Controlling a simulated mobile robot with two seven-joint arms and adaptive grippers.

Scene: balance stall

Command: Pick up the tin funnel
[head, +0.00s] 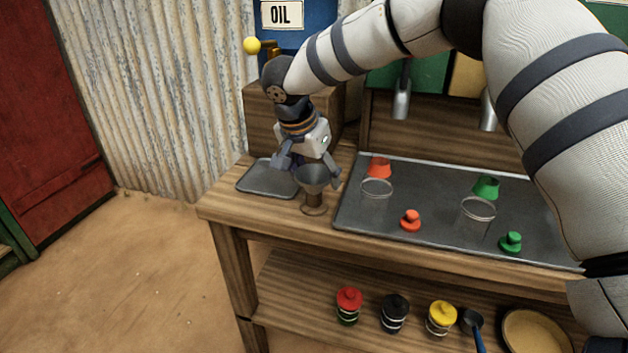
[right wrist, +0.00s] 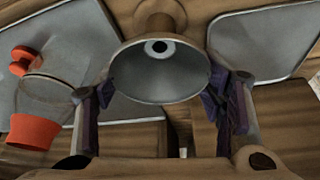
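The tin funnel (head: 313,174) is a grey metal cone, wide mouth up, on a small wooden stand (head: 313,208) near the table's front left edge. My right gripper (head: 308,168) comes down from behind it, with its fingers spread on either side of the funnel's mouth. In the right wrist view the funnel (right wrist: 160,82) lies between the two open fingers, close to both. I cannot tell whether either finger touches the rim. My left gripper is not in view.
A small grey tray (head: 256,184) lies left of the funnel. A large dark tray (head: 350,213) to its right holds clear cups with red and green pieces. Jars with red, black and yellow lids (head: 441,318) stand on the lower shelf. A wooden box (head: 262,125) stands behind.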

